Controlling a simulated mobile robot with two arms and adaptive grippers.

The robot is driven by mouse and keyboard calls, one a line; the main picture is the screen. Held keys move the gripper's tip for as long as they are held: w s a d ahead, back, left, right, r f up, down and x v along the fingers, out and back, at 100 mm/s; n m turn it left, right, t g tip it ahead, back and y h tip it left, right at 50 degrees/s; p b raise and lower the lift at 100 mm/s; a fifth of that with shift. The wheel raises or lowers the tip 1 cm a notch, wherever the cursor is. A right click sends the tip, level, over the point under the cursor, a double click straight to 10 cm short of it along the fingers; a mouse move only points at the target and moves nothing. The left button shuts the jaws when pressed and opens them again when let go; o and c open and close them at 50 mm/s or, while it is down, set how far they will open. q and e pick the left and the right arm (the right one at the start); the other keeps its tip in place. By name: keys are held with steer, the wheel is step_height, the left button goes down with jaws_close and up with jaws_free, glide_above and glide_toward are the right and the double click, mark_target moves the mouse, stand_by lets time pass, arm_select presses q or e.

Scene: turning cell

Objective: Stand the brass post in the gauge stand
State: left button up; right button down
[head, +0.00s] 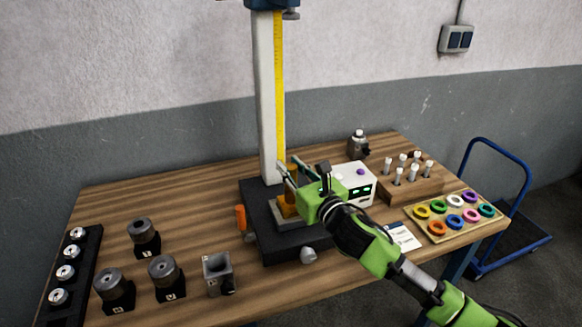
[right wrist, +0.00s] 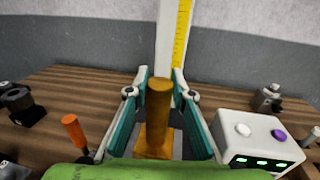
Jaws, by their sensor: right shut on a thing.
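The gauge stand has a black base (head: 263,243) and a tall pale column (head: 267,100) with a yellow scale. My right gripper (head: 289,172) is over the base, in front of the column. In the right wrist view, the brass post (right wrist: 158,110) is upright between the teal fingers of my right gripper (right wrist: 160,88), which is shut on it. An amber block (right wrist: 154,145) shows at the post's lower end; whether the post sits in it or just above it I cannot tell. My left gripper is not in view.
A white box with green displays (head: 357,184) stands close right of the gripper. An orange-handled tool (head: 240,218) is left of the base. Dark round parts (head: 144,237) and a grey block (head: 217,273) stand front left. A tray of coloured rings (head: 450,217) lies right.

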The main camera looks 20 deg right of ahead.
steer(key=shift+f+b, duration=0.4)
steer(key=shift+b, duration=0.1)
stand_by(0.5)
steer(key=c, duration=1.7)
jaws_free()
steer(key=shift+s+f, duration=0.1)
steer(key=shift+s, duration=0.05)
steer(key=shift+f, duration=0.5)
steer(key=s, duration=0.4)
steer(key=s+d, duration=0.1)
steer(key=s, duration=0.3)
steer(key=s+d+r, duration=0.1)
steer(key=s, duration=0.2)
steer(key=shift+s+d, duration=0.1)
steer(key=shift+s, duration=0.3)
steer(key=shift+f, duration=0.1)
